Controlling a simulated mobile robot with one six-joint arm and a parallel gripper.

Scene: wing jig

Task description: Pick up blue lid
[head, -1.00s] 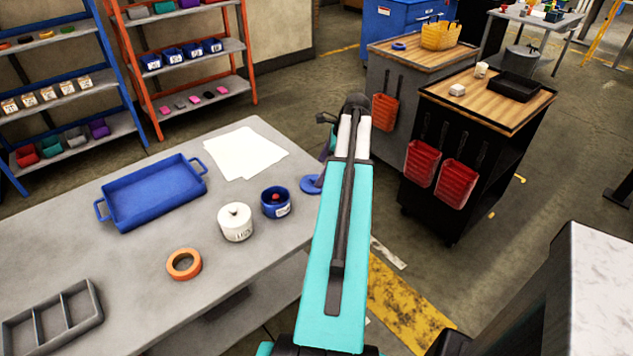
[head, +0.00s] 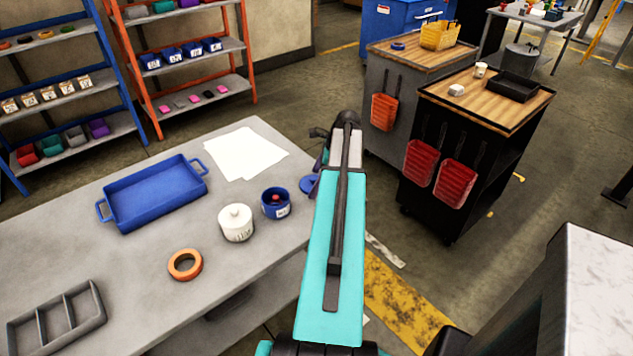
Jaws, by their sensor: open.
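The blue lid (head: 307,184) lies near the right edge of the grey table, just right of a blue pot (head: 276,203) that holds something red. My arm hides the lid's right part. My gripper (head: 319,145) is at the far end of my teal arm, above the table's right edge, close to the lid. Only a little of its dark jaws shows beside the arm; they are open, with nothing seen in them. Whether they touch the lid cannot be told.
A white lidded jar (head: 236,223), an orange tape ring (head: 185,265), a blue tray (head: 153,193), white paper (head: 246,153) and a grey divided tray (head: 57,318) are on the table (head: 130,285). A black cart (head: 450,215) stands to the right.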

